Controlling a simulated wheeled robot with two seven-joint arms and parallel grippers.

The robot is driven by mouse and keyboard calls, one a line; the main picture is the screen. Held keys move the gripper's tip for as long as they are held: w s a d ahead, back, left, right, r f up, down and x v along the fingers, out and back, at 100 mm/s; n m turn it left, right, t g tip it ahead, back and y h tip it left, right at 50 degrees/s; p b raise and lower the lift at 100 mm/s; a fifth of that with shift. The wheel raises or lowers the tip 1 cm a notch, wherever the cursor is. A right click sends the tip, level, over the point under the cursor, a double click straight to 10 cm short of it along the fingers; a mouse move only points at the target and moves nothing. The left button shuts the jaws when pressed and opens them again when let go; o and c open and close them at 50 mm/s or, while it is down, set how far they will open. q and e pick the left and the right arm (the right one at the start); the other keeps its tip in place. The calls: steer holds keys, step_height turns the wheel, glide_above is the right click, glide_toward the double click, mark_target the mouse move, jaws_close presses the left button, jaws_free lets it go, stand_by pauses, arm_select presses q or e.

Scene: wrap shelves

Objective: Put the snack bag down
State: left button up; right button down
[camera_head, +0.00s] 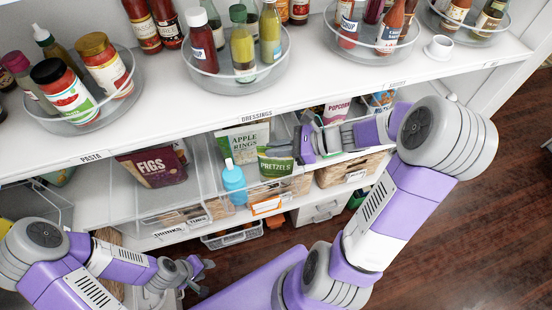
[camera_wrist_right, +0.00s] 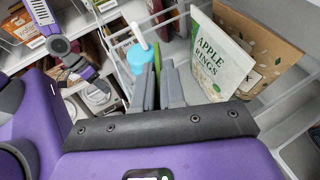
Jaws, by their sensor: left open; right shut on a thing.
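The green pretzels snack bag (camera_head: 275,165) is upright at the front of the middle shelf, in front of the Apple Rings bag. My right gripper (camera_head: 298,146) is shut on its right side. In the right wrist view my right gripper's fingers (camera_wrist_right: 163,85) close on the bag, which shows only as a thin green edge (camera_wrist_right: 157,56). I cannot tell whether the bag's bottom touches the shelf. My left gripper (camera_head: 204,277) is open and empty, low in front of the shelves.
A blue bottle (camera_head: 233,182) stands just left of the bag. The Apple Rings bag (camera_head: 245,140) is behind it. Popcorn (camera_head: 337,110) and figs (camera_head: 154,167) bags are further along. Clear bin walls divide the shelf. The upper shelf holds turntables (camera_head: 240,79) of jars and bottles.

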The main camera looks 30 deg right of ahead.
mark_target(276, 158)
step_height(276, 158, down, 4)
steer(key=shift+f+b, duration=0.1)
steer(key=shift+b, duration=0.4)
steer(key=shift+f, duration=0.15)
steer(key=c, duration=1.2)
jaws_free()
